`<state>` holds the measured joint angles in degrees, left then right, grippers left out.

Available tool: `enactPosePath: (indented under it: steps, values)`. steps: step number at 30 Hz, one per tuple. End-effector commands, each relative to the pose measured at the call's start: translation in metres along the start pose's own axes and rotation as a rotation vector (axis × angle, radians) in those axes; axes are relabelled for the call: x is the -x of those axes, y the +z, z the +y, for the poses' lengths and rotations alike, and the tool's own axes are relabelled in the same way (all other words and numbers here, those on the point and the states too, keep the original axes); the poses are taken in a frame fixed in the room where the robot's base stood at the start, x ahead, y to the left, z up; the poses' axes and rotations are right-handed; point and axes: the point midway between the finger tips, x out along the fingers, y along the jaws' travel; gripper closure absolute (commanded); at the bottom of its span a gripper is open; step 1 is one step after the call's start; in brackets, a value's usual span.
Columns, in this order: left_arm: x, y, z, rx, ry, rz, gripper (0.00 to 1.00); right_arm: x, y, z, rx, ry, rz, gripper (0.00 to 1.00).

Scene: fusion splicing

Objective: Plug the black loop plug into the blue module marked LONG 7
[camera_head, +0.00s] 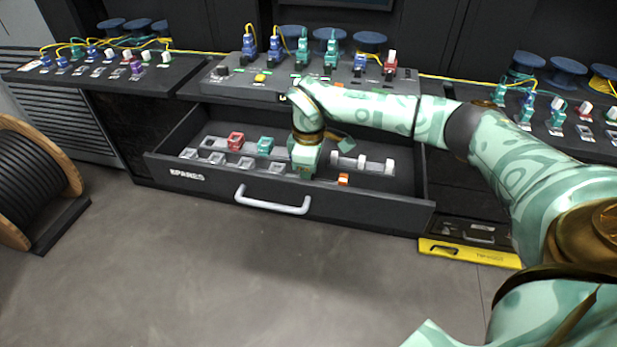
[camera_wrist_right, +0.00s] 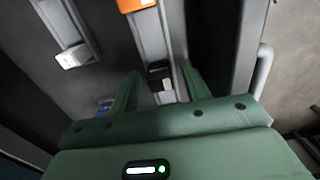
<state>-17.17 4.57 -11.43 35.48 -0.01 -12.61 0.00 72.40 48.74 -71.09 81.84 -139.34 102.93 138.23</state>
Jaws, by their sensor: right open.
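My right gripper (camera_head: 303,168) reaches down into the open drawer marked SPARES (camera_head: 180,178). In the right wrist view the gripper (camera_wrist_right: 160,76) is open, its two fingers spread either side of a small black piece (camera_wrist_right: 158,72) on a grey rail. This looks like the black loop plug; whether the fingers touch it I cannot tell. In the head view it is hidden behind the gripper. Blue modules stand on the bench top, among them one at the left (camera_head: 249,46) and one beside it (camera_head: 274,48). Their markings are too small to read, so LONG 7 cannot be picked out.
The drawer also holds a red piece (camera_head: 236,141), a teal piece (camera_head: 265,147), an orange piece (camera_head: 343,180) and white plugs (camera_head: 388,166). The drawer handle (camera_head: 272,203) juts forward. Yellow cables run along the bench. A cable drum (camera_head: 32,185) stands at left; the floor is clear.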

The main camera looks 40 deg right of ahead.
Motion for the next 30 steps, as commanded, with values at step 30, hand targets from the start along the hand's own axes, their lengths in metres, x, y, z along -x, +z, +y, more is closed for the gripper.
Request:
enactPosePath:
  steps: [30]
  values:
    - [0.0069, -0.0026, -0.0005, -0.001, -0.002, 0.007, 0.46, -0.0005, -0.0001, -0.0004, 0.000, -0.001, 0.000, 0.75]
